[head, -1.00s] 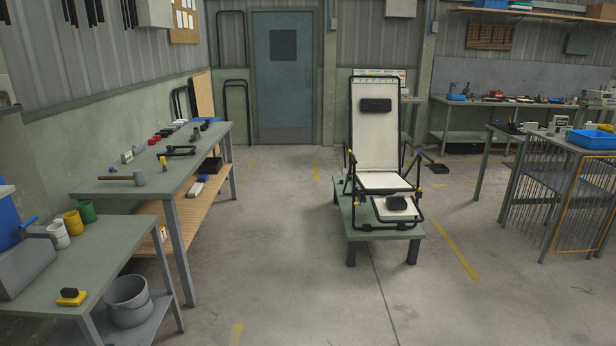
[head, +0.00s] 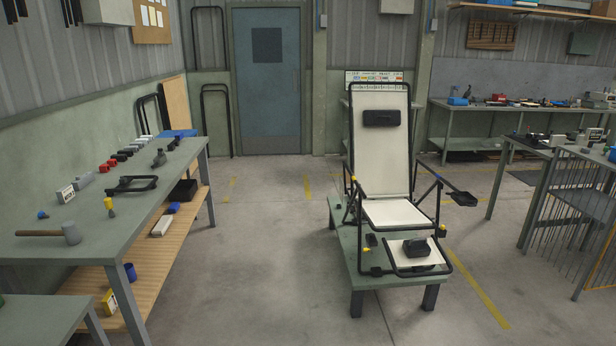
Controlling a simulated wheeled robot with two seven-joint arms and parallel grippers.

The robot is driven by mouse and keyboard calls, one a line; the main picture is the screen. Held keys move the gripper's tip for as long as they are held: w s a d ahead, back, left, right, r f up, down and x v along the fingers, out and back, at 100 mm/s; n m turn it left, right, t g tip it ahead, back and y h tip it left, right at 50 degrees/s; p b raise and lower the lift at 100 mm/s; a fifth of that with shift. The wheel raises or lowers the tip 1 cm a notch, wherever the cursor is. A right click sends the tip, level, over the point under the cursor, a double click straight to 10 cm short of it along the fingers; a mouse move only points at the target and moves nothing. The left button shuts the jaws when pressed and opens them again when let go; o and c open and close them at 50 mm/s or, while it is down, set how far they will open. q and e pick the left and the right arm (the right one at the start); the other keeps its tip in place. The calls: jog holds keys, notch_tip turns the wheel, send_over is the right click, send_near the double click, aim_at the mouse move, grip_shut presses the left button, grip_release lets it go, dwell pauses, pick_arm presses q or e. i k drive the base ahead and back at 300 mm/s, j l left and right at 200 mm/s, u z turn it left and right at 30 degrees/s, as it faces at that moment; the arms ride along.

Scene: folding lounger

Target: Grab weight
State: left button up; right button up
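No thing is clearly marked as the weight. A folding lounger (head: 382,160) with cream panels and a black frame stands on a low green platform (head: 348,245), its back raised. A dark block with a raised top (head: 416,247) rests on its foot panel and may be a weight. A black headrest pad (head: 381,118) is on the upper back. Neither of my grippers is in view.
Benches and a barred cage (head: 575,205) stand at right. The floor (head: 255,240) between workbench and platform is clear.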

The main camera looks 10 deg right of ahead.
aim_at(418, 248)
jog(key=i+j+z, duration=0.15)
jog(key=i+z, duration=0.3)
jog(key=i+j+z, duration=0.3)
jog(key=i+z, duration=0.2)
jog(key=i+j+z, duration=0.45)
jog(key=i+j, duration=0.1)
